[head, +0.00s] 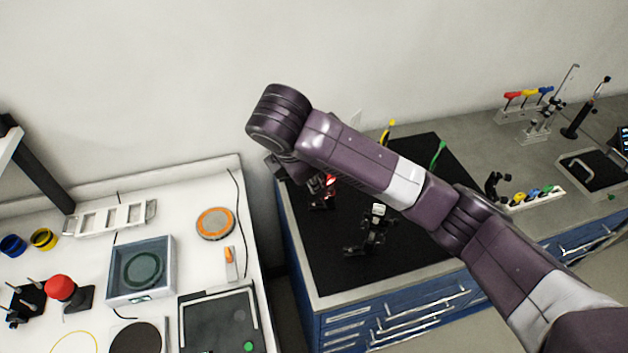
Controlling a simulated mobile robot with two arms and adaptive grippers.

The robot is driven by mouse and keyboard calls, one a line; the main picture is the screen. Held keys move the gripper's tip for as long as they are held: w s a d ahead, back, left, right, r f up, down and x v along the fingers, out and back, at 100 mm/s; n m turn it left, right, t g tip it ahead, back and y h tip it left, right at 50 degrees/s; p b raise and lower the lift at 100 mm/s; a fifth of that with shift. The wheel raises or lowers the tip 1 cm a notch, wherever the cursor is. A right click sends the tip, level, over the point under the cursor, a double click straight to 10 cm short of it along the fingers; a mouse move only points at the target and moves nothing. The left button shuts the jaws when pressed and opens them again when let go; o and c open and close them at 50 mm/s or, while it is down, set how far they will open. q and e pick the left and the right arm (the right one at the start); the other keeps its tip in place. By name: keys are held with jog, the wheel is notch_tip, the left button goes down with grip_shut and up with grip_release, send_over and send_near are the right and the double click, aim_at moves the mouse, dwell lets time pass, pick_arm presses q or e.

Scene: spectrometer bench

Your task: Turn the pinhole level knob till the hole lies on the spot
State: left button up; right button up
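My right arm crosses the view from the lower right, with its wrist above the left edge of the black optics mat (335,258). Only a small dark part of my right gripper (278,168) shows below the wrist; its fingers are not clear. A small dark mount (322,200) with a bright red spot (330,180) stands on the mat, partly hidden by the arm. Another dark mount with a pale top (377,212) stands nearer the front. I cannot tell which mount bears the pinhole, and the level knob and hole are not discernible. My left gripper is out of view.
A white bench at the left holds a glass-sided box (113,284), an orange-rimmed disc (215,224) and a red-knobbed device (60,289). Yellow (390,128) and green (438,153) pieces stand behind my arm. Several optics holders stand at the right.

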jog(key=x, duration=0.7)
jog(key=shift+w+d, duration=0.35)
jog(key=shift+w, duration=0.05)
